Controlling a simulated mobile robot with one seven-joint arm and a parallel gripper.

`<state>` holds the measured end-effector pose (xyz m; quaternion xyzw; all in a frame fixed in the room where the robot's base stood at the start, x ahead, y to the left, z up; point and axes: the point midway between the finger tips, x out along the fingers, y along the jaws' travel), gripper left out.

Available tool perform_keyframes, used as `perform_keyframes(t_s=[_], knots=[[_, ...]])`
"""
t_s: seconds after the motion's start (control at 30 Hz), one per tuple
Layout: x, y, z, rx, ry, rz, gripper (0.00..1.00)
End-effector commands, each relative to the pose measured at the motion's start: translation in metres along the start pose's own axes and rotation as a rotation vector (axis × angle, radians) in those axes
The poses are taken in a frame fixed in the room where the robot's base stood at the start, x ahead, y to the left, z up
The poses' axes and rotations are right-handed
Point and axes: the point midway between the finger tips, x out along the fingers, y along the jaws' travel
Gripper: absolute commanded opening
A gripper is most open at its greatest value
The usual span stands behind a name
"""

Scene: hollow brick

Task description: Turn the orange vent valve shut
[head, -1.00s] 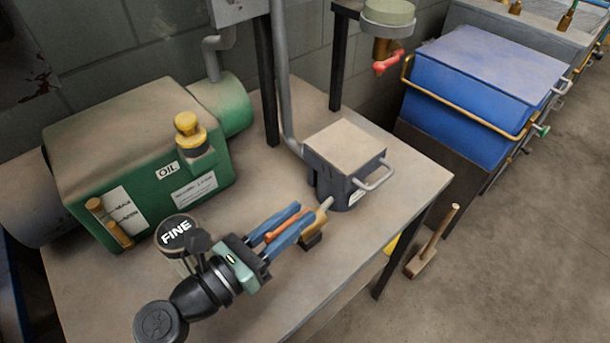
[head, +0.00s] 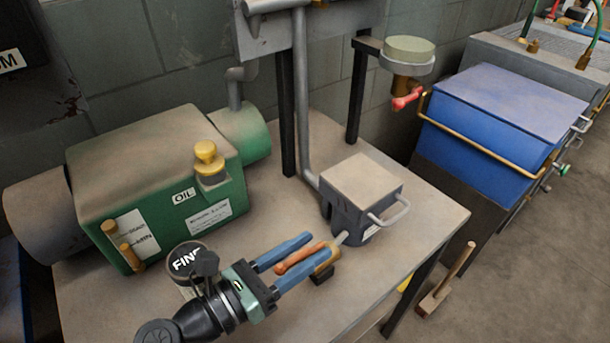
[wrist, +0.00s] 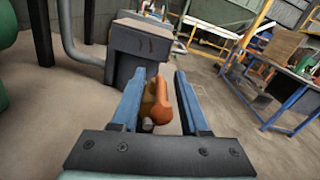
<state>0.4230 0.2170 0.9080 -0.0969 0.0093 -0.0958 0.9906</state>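The orange vent valve has an orange lever (head: 300,258) on a brass body (head: 327,262), on a short pipe from a grey block (head: 360,195) on the bench. The lever points from the body toward my gripper, down-left in the head view. My gripper (head: 298,262) is open, its two blue fingers apart on either side of the lever. The wrist view shows the orange lever (wrist: 161,106) between the fingers, with a gap on the right finger's side. Whether the left finger touches the valve, I cannot tell.
A green oil box (head: 150,190) with a yellow cap stands at the left. A round FINE-labelled tin (head: 187,258) is close beside my wrist. A red-handled valve (head: 406,98) hangs under a cup behind.

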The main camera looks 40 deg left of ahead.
Motion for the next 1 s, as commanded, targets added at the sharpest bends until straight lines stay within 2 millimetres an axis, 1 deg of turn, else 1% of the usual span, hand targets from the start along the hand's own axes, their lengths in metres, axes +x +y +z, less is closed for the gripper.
perform_keyframes(t_s=[0.17,0.27,0.37,0.6,0.7,0.83,1.0], knots=[[-0.004,0.000,0.000,0.000,0.000,0.000,0.45],[-0.015,0.001,-0.001,0.002,0.002,0.003,0.45],[-0.032,0.002,-0.002,0.001,0.003,0.006,0.45],[-0.087,0.002,-0.002,0.001,0.002,0.006,0.45],[-0.105,0.001,-0.002,0.001,0.002,0.005,0.45],[-0.121,0.001,-0.001,0.000,0.001,0.001,0.45],[-0.129,0.000,0.000,0.000,0.000,0.001,0.45]])
